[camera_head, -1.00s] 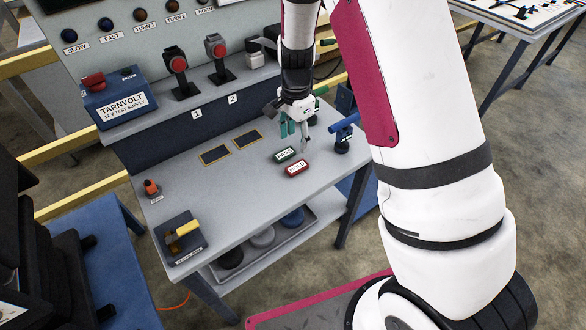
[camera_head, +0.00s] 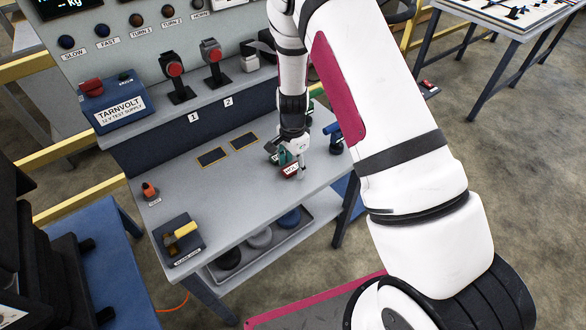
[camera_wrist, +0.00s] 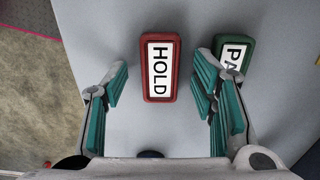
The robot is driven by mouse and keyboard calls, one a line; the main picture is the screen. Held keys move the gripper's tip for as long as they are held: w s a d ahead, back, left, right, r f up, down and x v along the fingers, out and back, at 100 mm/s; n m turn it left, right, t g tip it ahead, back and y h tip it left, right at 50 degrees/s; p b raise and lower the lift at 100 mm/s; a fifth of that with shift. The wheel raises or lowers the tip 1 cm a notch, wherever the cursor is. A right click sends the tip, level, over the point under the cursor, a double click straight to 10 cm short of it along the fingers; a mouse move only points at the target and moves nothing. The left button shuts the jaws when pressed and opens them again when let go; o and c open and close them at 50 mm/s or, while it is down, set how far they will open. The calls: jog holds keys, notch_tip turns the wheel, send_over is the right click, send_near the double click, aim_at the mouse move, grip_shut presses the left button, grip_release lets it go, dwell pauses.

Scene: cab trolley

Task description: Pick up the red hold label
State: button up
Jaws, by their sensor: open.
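The red hold label (camera_wrist: 161,68) is a red block with a white face reading HOLD. It lies on the grey table in the wrist view, ahead of and between the fingertips. My gripper (camera_wrist: 160,82) is open, with one green-padded finger on each side of the label and gaps at both sides. In the head view, my gripper (camera_head: 290,158) is low over the table, and the hold label (camera_head: 290,170) is partly hidden behind it. The green label (camera_wrist: 234,55), with "PA" showing, lies just right of the hold label, beside and partly behind my right finger.
On the grey table (camera_head: 225,205) are two dark outlined rectangles (camera_head: 213,157), a small orange-red item (camera_head: 150,189) and a dark block with a yellow handle (camera_head: 180,236). A blue tool (camera_head: 334,135) stands right of my gripper. The table's left-centre is clear.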

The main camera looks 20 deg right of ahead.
jog(key=c, duration=1)
jog(key=shift+o, duration=0.2)
jog(key=shift+r, duration=0.15)
